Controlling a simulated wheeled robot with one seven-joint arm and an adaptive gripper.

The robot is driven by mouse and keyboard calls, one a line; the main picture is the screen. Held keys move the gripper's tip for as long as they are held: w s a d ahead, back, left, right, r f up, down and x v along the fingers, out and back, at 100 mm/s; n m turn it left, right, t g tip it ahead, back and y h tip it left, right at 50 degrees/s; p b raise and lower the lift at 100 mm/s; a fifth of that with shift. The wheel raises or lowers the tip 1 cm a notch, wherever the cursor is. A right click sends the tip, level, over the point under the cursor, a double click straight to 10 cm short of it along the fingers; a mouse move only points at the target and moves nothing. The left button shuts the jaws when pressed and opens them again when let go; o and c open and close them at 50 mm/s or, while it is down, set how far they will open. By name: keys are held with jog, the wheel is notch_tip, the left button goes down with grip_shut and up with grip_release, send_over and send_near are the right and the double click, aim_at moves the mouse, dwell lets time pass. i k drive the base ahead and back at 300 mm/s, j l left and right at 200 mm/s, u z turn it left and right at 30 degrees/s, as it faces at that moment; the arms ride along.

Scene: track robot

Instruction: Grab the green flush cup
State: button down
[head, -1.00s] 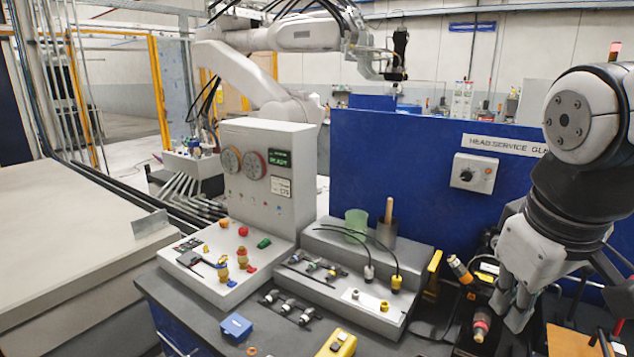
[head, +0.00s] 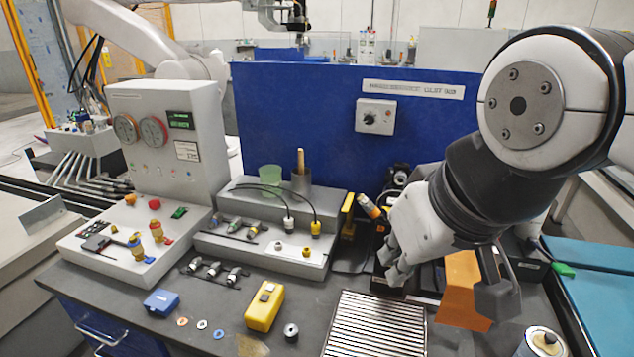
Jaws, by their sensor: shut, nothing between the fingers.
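The green flush cup (head: 270,178) is a pale translucent green cup. It stands upright at the back of the grey stepped block (head: 335,200), in front of the blue panel. A grey holder with a wooden handle (head: 301,168) stands just right of it, and black cables arch in front of it. My gripper (head: 393,272) is at the right of the bench, low and well apart from the cup. Its fingers point down and left and look closed, with nothing seen between them. The fingertips partly cover the things behind them.
A yellow case (head: 264,305), a blue box (head: 161,302) and a ribbed metal tray (head: 375,325) lie along the front. An orange-tipped cylinder (head: 369,206) is beside my gripper. The blue panel (head: 300,110) closes the back.

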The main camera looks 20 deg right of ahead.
aim_at(271, 181)
jog(key=i+j+z, duration=0.15)
jog(key=i+j, duration=0.15)
jog(key=i+j+z, duration=0.1)
jog(key=i+j, duration=0.2)
jog(key=j, duration=0.2)
jog(key=i+j+z, duration=0.15)
jog(key=i+j, duration=0.15)
jog(key=j, duration=0.15)
